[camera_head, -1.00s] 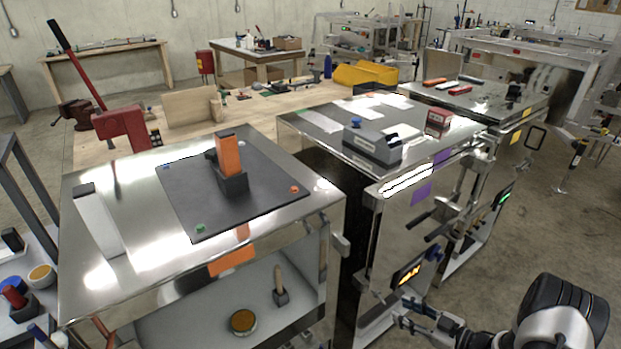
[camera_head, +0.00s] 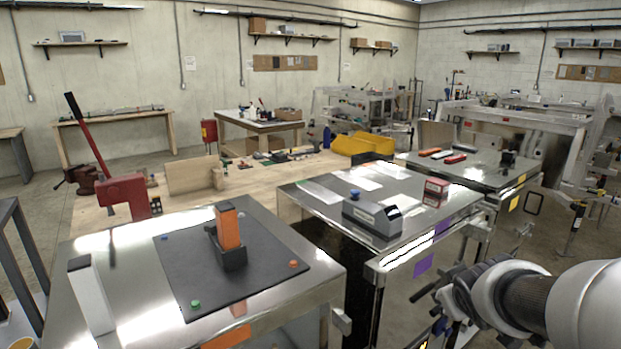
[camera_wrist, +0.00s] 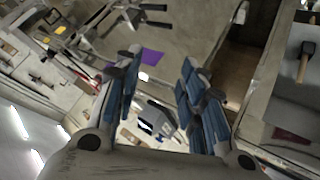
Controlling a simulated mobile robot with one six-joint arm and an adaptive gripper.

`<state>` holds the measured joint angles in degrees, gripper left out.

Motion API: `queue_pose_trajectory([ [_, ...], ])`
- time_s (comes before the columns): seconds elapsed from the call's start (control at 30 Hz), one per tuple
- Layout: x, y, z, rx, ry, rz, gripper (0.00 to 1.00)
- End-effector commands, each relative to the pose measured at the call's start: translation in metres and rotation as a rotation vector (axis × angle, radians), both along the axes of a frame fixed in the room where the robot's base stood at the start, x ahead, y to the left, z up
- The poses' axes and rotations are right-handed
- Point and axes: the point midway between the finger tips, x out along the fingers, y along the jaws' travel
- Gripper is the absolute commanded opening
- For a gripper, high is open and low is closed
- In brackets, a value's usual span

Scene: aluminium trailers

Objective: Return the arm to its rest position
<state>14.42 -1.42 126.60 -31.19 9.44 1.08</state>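My arm (camera_head: 520,297) reaches in from the right edge of the head view, beside the front of the middle metal trailer (camera_head: 415,245). The end of the arm is low in that view and partly cut off by the bottom edge. In the wrist view, my gripper (camera_wrist: 158,95) has its two blue-padded fingers spread wide apart. Nothing is held between them. Trailer tops and floor show beyond the fingers, with a purple square (camera_wrist: 152,57) past the left fingertip.
The near-left trailer (camera_head: 330,275) carries a black mat (camera_head: 190,268) and an orange-and-black block (camera_head: 229,235). A grey device (camera_head: 372,217) and a red box (camera_head: 436,190) stand on the middle trailer. Open floor shows at right.

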Motion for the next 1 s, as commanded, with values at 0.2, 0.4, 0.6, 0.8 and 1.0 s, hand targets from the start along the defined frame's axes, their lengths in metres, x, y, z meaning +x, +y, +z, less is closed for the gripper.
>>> queue_pose_trajectory([
  [0.2,-0.117,0.06,0.018,0.158,0.108,-0.12,0.37],
  [0.4,-0.214,0.113,0.004,0.318,0.237,-0.147,0.37],
  [0.6,-0.261,0.141,-0.007,0.401,0.314,-0.136,0.37],
  [0.8,-0.265,0.143,-0.008,0.409,0.323,-0.135,0.37],
  [1.0,-0.265,0.143,-0.008,0.409,0.323,-0.135,0.37],
])
